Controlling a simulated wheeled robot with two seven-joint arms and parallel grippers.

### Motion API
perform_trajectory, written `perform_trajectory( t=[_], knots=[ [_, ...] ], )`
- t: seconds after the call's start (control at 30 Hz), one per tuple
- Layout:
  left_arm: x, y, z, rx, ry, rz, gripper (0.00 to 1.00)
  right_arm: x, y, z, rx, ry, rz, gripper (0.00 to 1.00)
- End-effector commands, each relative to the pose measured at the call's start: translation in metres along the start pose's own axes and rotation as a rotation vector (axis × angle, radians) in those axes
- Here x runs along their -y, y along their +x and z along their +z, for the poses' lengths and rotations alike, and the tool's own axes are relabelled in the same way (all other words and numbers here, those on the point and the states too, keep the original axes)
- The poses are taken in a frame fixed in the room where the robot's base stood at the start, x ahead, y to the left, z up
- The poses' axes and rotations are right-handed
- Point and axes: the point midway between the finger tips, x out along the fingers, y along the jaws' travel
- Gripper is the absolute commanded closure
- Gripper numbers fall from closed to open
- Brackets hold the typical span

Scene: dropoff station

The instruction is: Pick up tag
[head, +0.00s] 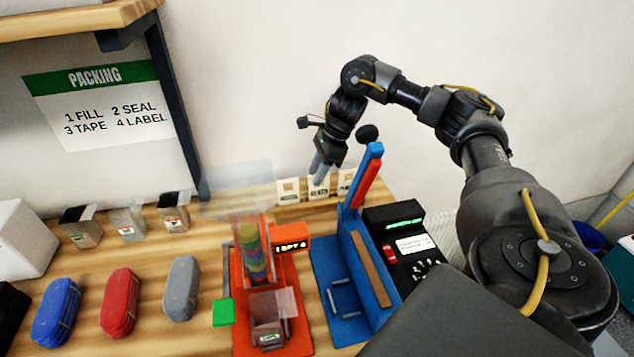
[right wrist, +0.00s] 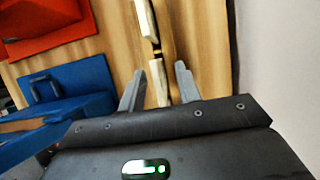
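Several white tags stand in a row on a wooden strip at the back of the table: a left one (head: 288,191), a middle one (head: 319,188) and a right one (head: 346,181). My right gripper (head: 320,172) points down just above the middle tag and partly covers it. In the right wrist view its two grey fingers are apart, and a pale tag (right wrist: 158,86) shows edge-on in the gap between them. Whether the fingertips reach down around it I cannot tell. Another tag (right wrist: 146,20) shows further up. My left gripper is not in view.
A blue fixture (head: 325,264) with a tall upright stands close to the right gripper, next to a black device (head: 393,217). An orange station (head: 299,315) stands left of it. Blue, red and grey cases lie at the left. The wall is close behind.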

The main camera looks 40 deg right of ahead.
Motion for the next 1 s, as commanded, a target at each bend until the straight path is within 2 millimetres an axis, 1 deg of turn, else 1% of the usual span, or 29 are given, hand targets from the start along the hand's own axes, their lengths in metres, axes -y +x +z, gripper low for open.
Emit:
perform_trajectory(
  t=[0.07, 0.2, 0.3, 0.43, 0.53, 0.73, 0.77, 1.0],
  knots=[
    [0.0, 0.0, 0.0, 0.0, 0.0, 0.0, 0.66, 0.0, 0.002, 0.0, 0.0, 0.0, 0.001, 0.66],
    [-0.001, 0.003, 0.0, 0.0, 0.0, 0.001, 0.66, -0.003, 0.019, -0.001, -0.001, 0.001, 0.005, 0.66],
    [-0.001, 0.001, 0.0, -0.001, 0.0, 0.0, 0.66, -0.005, 0.033, -0.001, -0.002, 0.001, 0.006, 0.66],
    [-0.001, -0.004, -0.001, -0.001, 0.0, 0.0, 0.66, -0.004, 0.046, 0.0, -0.002, 0.001, 0.003, 0.66],
    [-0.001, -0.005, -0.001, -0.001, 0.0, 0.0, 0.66, -0.004, 0.051, 0.0, -0.001, 0.001, 0.001, 0.66],
    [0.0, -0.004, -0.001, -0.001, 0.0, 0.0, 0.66, -0.003, 0.052, -0.001, -0.001, 0.0, 0.001, 0.66],
    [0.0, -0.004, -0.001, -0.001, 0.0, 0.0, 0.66, -0.003, 0.052, -0.001, -0.001, 0.0, 0.0, 0.69],
    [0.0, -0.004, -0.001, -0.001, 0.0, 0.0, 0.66, -0.003, 0.052, 0.0, -0.001, 0.0, 0.0, 1.0]
  ],
)
